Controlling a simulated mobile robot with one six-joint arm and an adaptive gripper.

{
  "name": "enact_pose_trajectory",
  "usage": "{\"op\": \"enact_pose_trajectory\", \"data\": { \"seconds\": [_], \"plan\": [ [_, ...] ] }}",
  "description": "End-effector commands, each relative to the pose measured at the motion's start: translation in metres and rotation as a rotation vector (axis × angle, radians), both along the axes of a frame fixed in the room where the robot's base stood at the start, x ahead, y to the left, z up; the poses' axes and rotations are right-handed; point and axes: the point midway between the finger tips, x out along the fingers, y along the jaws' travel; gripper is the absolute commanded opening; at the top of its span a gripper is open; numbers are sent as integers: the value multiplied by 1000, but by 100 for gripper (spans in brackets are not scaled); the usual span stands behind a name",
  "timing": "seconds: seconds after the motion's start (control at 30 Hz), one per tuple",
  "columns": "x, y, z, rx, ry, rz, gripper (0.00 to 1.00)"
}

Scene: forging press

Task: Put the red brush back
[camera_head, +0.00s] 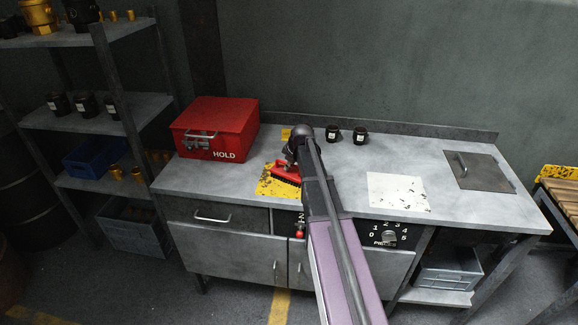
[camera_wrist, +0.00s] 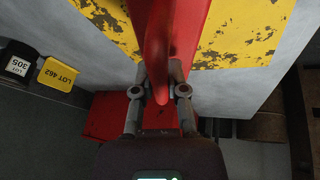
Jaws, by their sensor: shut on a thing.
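The red brush (camera_head: 286,173) with dark bristles is at the worn yellow patch (camera_head: 268,187) on the grey bench. I cannot tell whether its bristles touch the surface. My gripper (camera_head: 291,157) is above the brush, partly hidden by my arm. In the wrist view my gripper (camera_wrist: 160,95) is shut on the red handle (camera_wrist: 158,45), which runs up between the fingers. The yellow patch (camera_wrist: 235,30) shows behind the handle there.
A red HOLD box (camera_head: 215,130) stands left of the brush. Two dark cups (camera_head: 333,134) stand at the back. A worn white patch (camera_head: 397,191) and a handled plate (camera_head: 478,170) are on the right. A dial (camera_head: 388,236) is on the bench front.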

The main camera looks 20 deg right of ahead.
Motion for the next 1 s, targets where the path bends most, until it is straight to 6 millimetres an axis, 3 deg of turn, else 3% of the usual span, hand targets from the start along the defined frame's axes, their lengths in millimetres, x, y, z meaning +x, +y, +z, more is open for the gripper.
{"op": "enact_pose_trajectory", "data": {
  "seconds": [0.03,0.07,0.13,0.17,0.67,1.0],
  "plan": [
    [0,0,-3,0,0,0,0],
    [0,0,-1,0,0,0,26],
    [0,0,-1,0,0,0,47],
    [0,0,-1,0,0,0,52],
    [0,0,2,0,0,0,52],
    [-7,-1,21,0,0,0,52]
  ]
}}
